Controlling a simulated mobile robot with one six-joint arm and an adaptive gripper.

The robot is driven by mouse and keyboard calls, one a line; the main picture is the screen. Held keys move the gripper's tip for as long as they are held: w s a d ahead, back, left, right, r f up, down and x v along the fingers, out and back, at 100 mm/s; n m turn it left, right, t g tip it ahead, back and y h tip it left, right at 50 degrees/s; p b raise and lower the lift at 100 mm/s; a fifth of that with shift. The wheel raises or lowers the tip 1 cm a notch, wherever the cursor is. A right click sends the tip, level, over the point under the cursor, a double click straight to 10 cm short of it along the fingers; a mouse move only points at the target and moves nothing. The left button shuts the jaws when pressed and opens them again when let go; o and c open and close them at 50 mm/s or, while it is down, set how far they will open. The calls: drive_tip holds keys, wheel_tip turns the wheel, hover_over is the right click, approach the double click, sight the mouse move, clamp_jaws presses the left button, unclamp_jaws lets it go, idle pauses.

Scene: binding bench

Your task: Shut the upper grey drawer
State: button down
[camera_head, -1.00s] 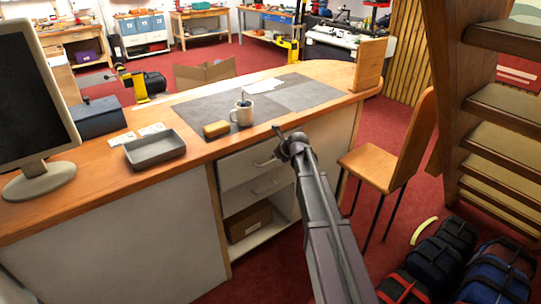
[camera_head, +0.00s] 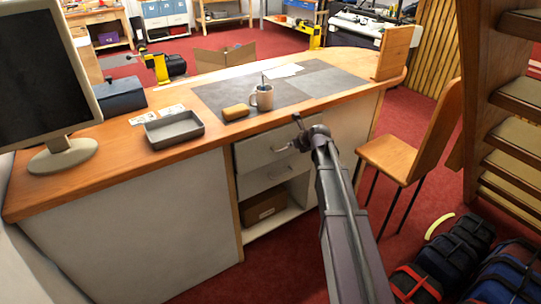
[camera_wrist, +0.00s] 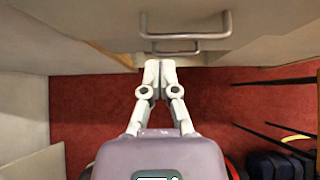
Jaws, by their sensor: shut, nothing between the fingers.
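The upper grey drawer (camera_head: 258,151) is in the desk's front, under the worktop edge, with a bar handle. How far it stands out is hard to tell. The lower drawer (camera_head: 262,178) is just below it. My gripper (camera_head: 299,123) is near the right end of the upper drawer, partly hidden by my own wrist in the head view. In the wrist view my gripper (camera_wrist: 160,65) has its fingertips together and empty, just below a bar handle (camera_wrist: 172,51). A larger handle (camera_wrist: 186,26) shows above that. I cannot tell whether the fingertips touch anything.
A wooden chair (camera_head: 405,155) is right of my arm. Bags (camera_head: 445,255) lie at lower right. Red floor is open before the desk.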

sight(262, 151)
drive_tip(key=s+a+f+t+y+b, duration=0.1)
drive_tip(key=s+a+f+t+b, duration=0.2)
drive_tip(key=s+b, duration=0.5)
drive_tip(key=shift+s+a+f+t+y+b, duration=0.2)
drive_tip(key=shift+a+f+t+y+b, duration=0.2)
drive_tip(key=shift+f+t+b, duration=0.45)
drive_tip(key=shift+w+r+g, duration=0.1)
drive_tip(key=shift+r+g, duration=0.05)
drive_tip(key=shift+g, duration=0.1)
drive_tip(key=b+x, duration=0.1)
drive_tip(key=x, duration=0.3)
drive_tip(key=b+x, duration=0.1)
drive_tip(key=x, duration=0.3)
drive_tip(key=b+x, duration=0.1)
drive_tip(key=x, duration=0.3)
drive_tip(key=shift+w+r, duration=0.2)
drive_tip(key=shift+r, duration=0.2)
drive_tip(key=shift+w+a, duration=0.5)
drive_tip(key=shift+w, duration=0.2)
drive_tip(key=shift+w+a, duration=0.35)
drive_tip(key=shift+w, duration=0.4)
drive_tip(key=shift+w+a, duration=0.4)
drive_tip(key=shift+w, duration=0.4)
drive_tip(key=shift+r, duration=0.1)
